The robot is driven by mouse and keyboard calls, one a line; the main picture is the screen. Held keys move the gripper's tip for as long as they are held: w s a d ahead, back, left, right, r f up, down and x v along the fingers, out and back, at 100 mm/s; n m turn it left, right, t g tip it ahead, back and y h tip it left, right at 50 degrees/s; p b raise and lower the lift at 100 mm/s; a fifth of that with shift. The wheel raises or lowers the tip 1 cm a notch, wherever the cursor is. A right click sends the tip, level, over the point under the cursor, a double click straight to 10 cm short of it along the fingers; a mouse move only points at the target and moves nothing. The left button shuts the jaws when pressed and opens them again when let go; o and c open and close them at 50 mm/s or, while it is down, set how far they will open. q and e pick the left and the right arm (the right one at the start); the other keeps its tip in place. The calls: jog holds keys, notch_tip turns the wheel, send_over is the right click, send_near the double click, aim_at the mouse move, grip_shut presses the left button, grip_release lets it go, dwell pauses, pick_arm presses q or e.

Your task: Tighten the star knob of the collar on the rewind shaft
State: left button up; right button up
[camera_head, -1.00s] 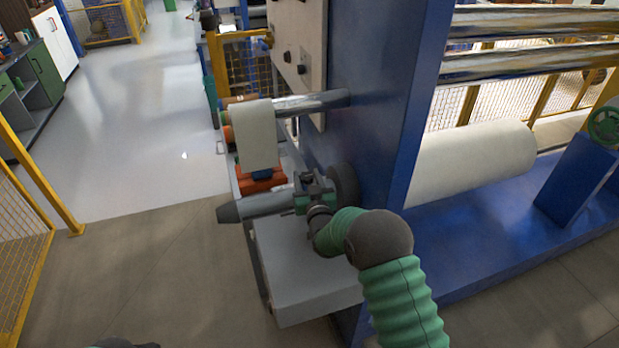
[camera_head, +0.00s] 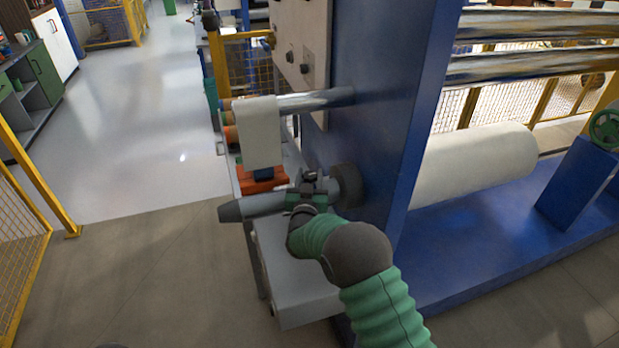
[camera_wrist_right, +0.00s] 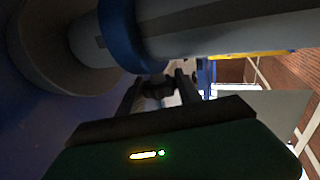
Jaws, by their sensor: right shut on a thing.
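The grey rewind shaft (camera_head: 242,207) sticks out to the left from the blue machine frame, with a dark round hub (camera_head: 347,184) at its base. In the right wrist view the shaft (camera_wrist_right: 215,35) crosses the top, and the blue collar (camera_wrist_right: 132,36) sits around it. My right gripper (camera_head: 309,183) is at the shaft near the hub and hides most of the collar in the head view. Its fingers (camera_wrist_right: 162,88) are shut on the small dark star knob (camera_wrist_right: 157,84) just under the collar; the knob's shape is hard to make out. My left gripper is out of view.
A grey bench or box (camera_head: 290,285) lies below the shaft. The blue frame wall (camera_head: 375,110) stands close on the right. Open floor (camera_head: 120,250) lies to the left.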

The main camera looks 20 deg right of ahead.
jog(key=o, duration=1.4)
jog(key=shift+d, duration=0.1)
jog(key=shift+c, duration=0.2)
jog(key=shift+a, duration=0.2)
jog(key=shift+s+a, duration=0.15)
jog(key=shift+s, duration=0.15)
jog(key=b+v, duration=0.2)
jog(key=v, duration=1.4)
jog(key=shift+f, duration=0.1)
